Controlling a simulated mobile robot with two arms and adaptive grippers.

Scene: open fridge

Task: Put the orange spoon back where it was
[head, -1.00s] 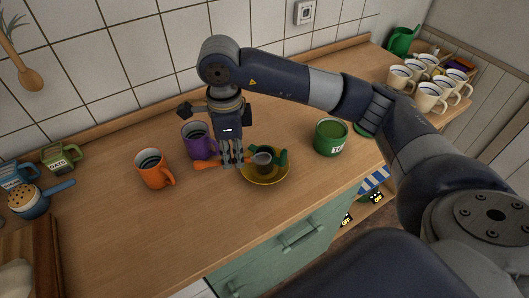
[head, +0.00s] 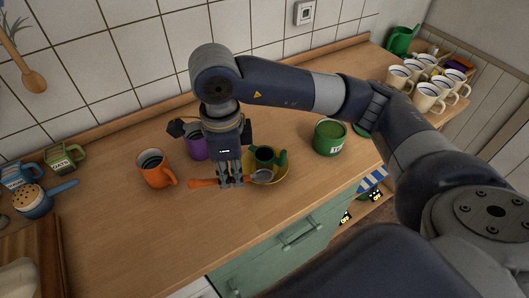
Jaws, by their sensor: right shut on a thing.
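The orange spoon (head: 203,183) lies roughly level, its orange handle pointing left and its grey bowl end (head: 263,176) to the right. My right gripper (head: 230,184) points down and is shut on it between handle and bowl. The bowl end overlaps the front left part of the yellow dish (head: 284,173) in the picture; whether it touches the dish is unclear. A small dark green can-like vessel (head: 267,157) is in the dish. How high the spoon is above the counter is hard to tell. My left gripper is not in view.
An orange mug (head: 155,171) stands left of the spoon. A purple mug (head: 195,147) is partly hidden behind my right gripper. A green tin (head: 329,137) stands right of the dish. The wooden counter (head: 150,225) is clear in front.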

